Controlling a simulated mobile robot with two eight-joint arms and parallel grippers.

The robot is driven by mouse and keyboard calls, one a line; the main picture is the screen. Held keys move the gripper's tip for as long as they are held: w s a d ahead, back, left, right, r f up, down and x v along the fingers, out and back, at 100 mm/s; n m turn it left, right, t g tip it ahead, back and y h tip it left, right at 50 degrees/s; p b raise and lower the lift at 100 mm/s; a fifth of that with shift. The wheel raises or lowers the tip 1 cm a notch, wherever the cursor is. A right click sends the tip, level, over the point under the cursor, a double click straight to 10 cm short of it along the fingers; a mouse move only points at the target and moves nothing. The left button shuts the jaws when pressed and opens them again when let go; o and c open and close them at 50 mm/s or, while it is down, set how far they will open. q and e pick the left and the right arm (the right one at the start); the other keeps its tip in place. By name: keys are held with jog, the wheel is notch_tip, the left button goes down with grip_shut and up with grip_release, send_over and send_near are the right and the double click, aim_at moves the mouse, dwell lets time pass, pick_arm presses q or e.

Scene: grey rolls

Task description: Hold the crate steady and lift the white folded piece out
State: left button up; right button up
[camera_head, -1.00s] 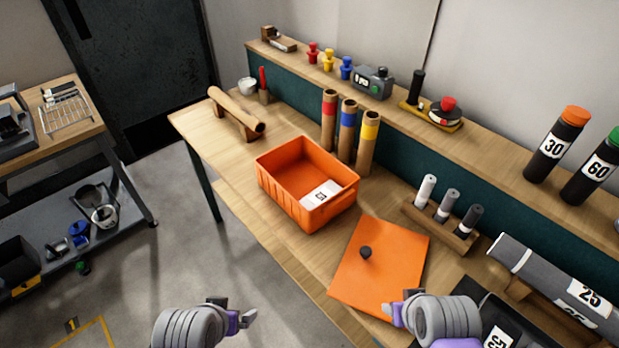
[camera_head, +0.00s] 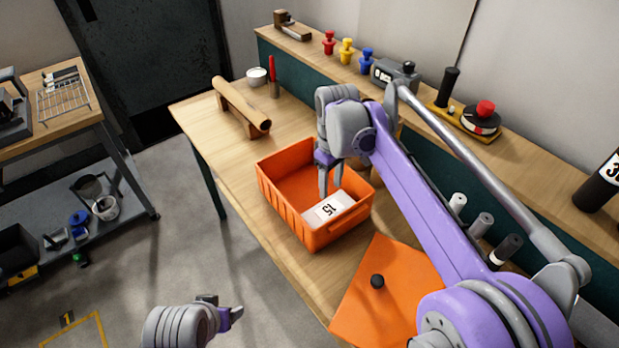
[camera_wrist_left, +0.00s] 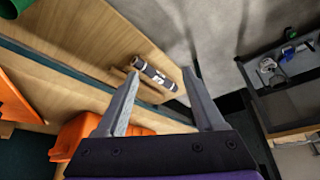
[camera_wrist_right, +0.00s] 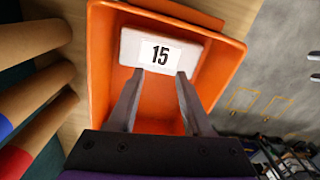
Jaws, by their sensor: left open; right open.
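The orange crate (camera_head: 285,205) stands on the wooden bench, and its inside shows in the right wrist view (camera_wrist_right: 98,60). The white folded piece (camera_head: 340,203) lies in the crate at its near right end, with a label reading 15; it also shows in the right wrist view (camera_wrist_right: 190,52). My right gripper (camera_head: 326,190) points down at the crate, open, with its fingertips close to the white piece's edge. In the right wrist view its fingers (camera_wrist_right: 157,75) are apart with nothing clearly between them. My left gripper (camera_head: 236,313) is open and empty, off the bench's front side, away from the crate.
An orange sheet (camera_head: 385,290) with a black knob (camera_head: 377,281) lies right of the crate. A brown roll on a stand (camera_head: 240,105) is behind left. Upright tubes with coloured bands (camera_wrist_right: 35,100) stand close beside the crate. A back shelf (camera_head: 425,95) holds small items.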

pick_arm(q)
jog(key=shift+n+g, duration=0.3)
jog(key=shift+n, duration=0.1)
jog(key=w+r, duration=0.1)
jog(key=w, duration=0.1)
jog(key=w+d+r, duration=0.1)
jog(key=r, duration=0.1)
jog(key=shift+w+r, duration=0.1)
jog(key=shift+w, duration=0.25)
jog(key=c, duration=0.3)
notch_tip(320, 180, up, 8)
jog(key=n+g, duration=0.4)
jog(key=n, duration=0.2)
send_over(283, 218)
jog(key=shift+w, duration=0.15)
jog(key=shift+c, duration=0.2)
jog(key=shift+w+f, duration=0.1)
jog(key=shift+f, duration=0.1)
notch_tip(283, 218, down, 10)
jog(key=shift+f, duration=0.2)
